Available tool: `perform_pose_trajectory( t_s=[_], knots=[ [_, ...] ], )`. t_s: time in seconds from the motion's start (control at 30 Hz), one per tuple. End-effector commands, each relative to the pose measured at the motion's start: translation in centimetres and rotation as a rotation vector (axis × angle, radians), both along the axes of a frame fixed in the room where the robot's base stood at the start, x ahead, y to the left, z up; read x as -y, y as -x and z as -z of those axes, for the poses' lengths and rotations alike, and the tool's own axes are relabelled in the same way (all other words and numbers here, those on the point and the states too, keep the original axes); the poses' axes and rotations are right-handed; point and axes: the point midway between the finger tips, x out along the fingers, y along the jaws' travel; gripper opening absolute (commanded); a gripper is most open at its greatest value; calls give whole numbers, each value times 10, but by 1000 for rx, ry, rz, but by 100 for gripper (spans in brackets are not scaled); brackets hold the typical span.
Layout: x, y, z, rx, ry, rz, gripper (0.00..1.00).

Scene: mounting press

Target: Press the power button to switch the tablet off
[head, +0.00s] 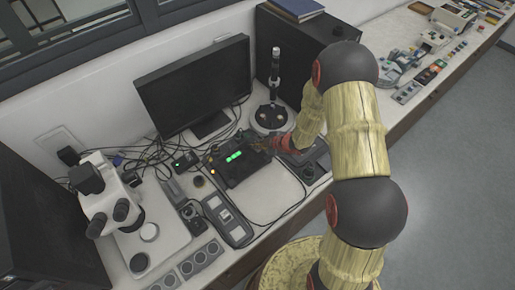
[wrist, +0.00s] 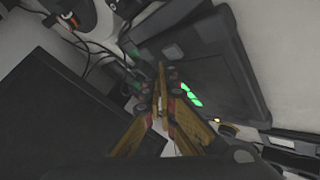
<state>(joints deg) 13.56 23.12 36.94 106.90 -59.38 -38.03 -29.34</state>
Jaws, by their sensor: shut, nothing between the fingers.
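The tablet, a dark flat device with a lit green display (head: 238,172), lies on the bench in front of the monitor. In the wrist view the tablet (wrist: 218,65) lies to the right of my fingers, its green display (wrist: 190,95) partly behind them. My gripper (head: 261,144) is at the tablet's far right corner in the head view. In the wrist view my gripper (wrist: 162,75) is shut and empty, its tips pointing at the tablet's edge. I cannot tell whether it touches. I cannot make out the power button; the fingers may hide it.
A black monitor (head: 195,85) stands behind the tablet. A round-based stand (head: 269,117) is close behind my gripper. A white microscope (head: 108,195) stands at the left. Cables and small boxes crowd the bench. A yellow light (head: 212,172) glows near the tablet's left edge.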

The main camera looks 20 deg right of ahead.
Motion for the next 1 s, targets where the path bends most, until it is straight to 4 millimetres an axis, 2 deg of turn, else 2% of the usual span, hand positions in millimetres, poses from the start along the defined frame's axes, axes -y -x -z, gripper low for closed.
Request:
perform_pose_trajectory(
  t_s=[0.37, 0.83, 1.0],
  knots=[
    [0, 0, -3, 0, 0, 0, 0],
    [0, 0, -45, -1, 0, 1, 0],
    [0, 0, -51, -1, 1, 0, 0]
  ],
)
